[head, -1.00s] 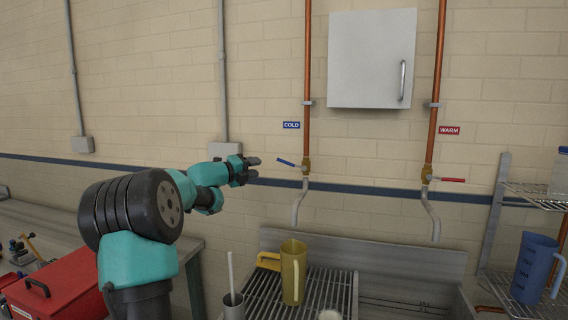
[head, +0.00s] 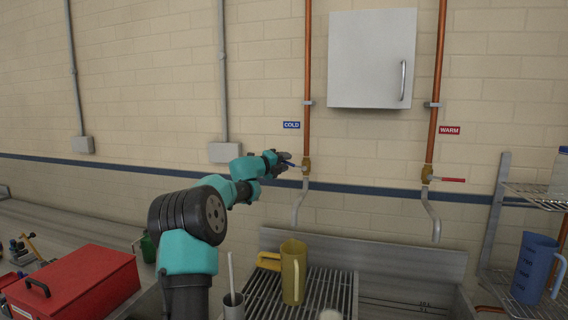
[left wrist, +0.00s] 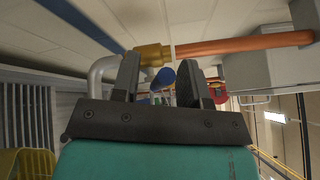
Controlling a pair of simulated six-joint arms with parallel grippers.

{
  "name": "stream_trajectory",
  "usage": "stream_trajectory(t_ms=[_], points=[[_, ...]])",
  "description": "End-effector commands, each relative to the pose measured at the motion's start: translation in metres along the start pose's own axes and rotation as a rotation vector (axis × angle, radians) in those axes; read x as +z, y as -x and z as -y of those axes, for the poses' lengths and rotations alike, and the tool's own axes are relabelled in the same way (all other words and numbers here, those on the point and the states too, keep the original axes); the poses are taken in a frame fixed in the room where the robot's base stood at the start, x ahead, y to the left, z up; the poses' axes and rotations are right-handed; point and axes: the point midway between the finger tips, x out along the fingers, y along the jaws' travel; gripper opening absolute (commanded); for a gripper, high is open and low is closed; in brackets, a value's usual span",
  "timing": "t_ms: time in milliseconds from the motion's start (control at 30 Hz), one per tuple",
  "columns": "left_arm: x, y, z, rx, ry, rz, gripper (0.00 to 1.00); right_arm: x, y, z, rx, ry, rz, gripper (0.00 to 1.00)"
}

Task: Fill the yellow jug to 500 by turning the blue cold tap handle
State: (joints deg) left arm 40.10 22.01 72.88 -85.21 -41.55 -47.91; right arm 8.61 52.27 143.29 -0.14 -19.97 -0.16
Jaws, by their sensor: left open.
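The yellow jug (head: 292,275) stands upright on the slatted rack of the sink, below the cold tap and slightly left of its spout (head: 299,205). The blue cold tap handle (head: 291,164) sticks out left from the brass valve (head: 306,166). My left gripper (head: 286,160) is at the handle and partly covers it. In the left wrist view the open fingers (left wrist: 155,78) stand on either side of the blue handle (left wrist: 163,78), with the brass valve (left wrist: 153,55) just beyond. I cannot tell whether they touch it. My right gripper is not in view.
The warm tap's red handle (head: 452,180) is to the right. A grey wall cabinet (head: 370,60) hangs between the pipes. A blue jug (head: 534,268) stands on the wire shelf at right. A red toolbox (head: 85,285) is at lower left.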

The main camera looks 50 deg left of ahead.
Motion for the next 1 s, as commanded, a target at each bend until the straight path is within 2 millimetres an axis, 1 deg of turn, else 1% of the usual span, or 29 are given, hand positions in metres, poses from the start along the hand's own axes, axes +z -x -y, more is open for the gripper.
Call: stream_trajectory(t_ms=[200,633,1000], points=[[0.0000,0.0001,0.0003,0.000,-0.001,0.000,0.41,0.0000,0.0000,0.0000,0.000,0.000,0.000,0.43],[0.0000,0.0002,0.0003,0.000,-0.001,0.000,0.00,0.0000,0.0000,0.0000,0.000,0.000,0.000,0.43],[-0.0009,-0.0007,0.0004,-0.001,0.000,-0.001,0.00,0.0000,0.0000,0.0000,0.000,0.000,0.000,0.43]])
